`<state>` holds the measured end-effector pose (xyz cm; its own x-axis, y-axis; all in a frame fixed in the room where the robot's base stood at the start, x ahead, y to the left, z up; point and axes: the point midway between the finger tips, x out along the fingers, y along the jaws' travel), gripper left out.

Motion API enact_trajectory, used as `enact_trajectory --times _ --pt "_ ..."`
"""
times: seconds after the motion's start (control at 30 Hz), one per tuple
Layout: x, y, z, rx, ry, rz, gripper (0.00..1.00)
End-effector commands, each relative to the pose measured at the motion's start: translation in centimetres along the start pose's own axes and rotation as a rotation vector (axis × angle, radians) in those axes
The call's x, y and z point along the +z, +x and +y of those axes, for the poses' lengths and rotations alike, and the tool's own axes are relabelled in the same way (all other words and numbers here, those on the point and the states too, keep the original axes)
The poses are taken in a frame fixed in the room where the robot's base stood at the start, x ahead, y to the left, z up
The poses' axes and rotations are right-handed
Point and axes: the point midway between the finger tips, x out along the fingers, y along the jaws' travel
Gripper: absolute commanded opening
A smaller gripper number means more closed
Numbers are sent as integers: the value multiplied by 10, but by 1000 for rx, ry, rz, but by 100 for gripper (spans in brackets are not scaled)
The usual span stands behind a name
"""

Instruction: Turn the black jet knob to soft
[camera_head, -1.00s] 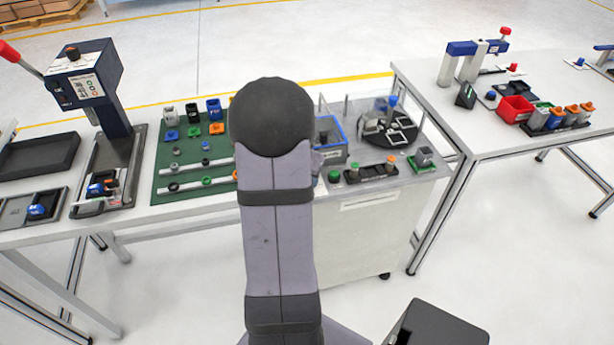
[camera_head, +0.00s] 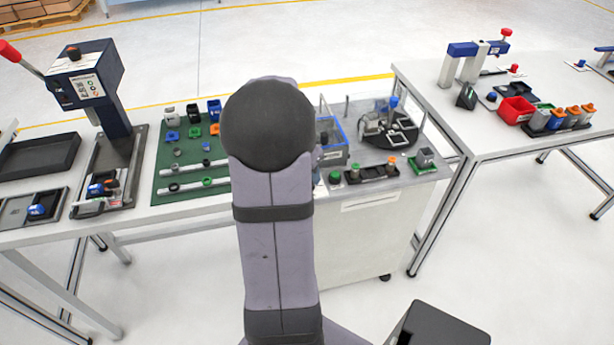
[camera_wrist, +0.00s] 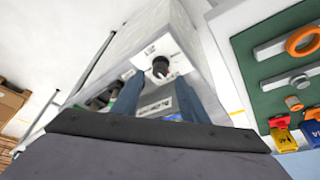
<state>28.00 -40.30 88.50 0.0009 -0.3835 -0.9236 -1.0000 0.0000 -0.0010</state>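The black knob (camera_wrist: 160,66) shows in the wrist view, on a light panel (camera_wrist: 146,52) with small dark markings around it that are too small to read. My gripper (camera_wrist: 158,84) is open, with its two blue fingers apart. In the picture the knob appears just beyond the fingertips and between them; I cannot tell whether either finger touches it. I cannot make out the knob's pointer setting. In the head view my arm hides my gripper, and I cannot make out the knob there.
A green mat (camera_head: 166,189) with rods, rings and small coloured blocks lies left of my arm. A lever press (camera_head: 115,120) is farther left.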

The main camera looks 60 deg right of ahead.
Motion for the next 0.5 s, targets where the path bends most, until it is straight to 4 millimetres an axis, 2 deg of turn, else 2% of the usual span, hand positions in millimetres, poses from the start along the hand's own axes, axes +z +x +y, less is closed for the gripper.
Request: enact_trajectory --times 0.23,0.5 --pt "0 -30 -1 -1 -1 1 40" --pt "0 -39 0 0 -2 -1 40"
